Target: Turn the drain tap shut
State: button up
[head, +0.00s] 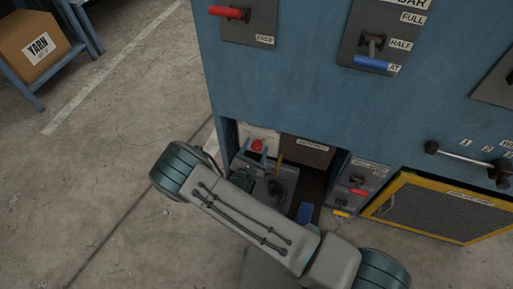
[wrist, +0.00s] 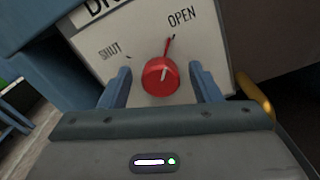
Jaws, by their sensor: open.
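The drain tap is a round red knob (wrist: 160,76) on a white plate (wrist: 140,38) marked SHUT at left and OPEN at right. A thin red pointer (wrist: 168,48) runs up from the knob toward OPEN. The knob also shows in the head view (head: 257,146), low in a recess of the blue machine. My gripper (wrist: 161,72) is open, its blue fingers on either side of the knob in the wrist view. I see gaps between the fingers and the knob; how deep they reach is unclear. In the head view my gripper (head: 258,155) is in the recess opening.
The blue machine (head: 290,90) rises above the recess. A yellow rod (head: 280,158) stands right of my gripper. A small panel with a red handle (head: 359,191) and a yellow-framed grille (head: 445,205) lie farther right. The floor at left is open, with a YARN box (head: 35,45) beyond.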

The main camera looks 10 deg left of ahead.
jog(key=shift+w, duration=0.65)
jog(key=c, duration=1)
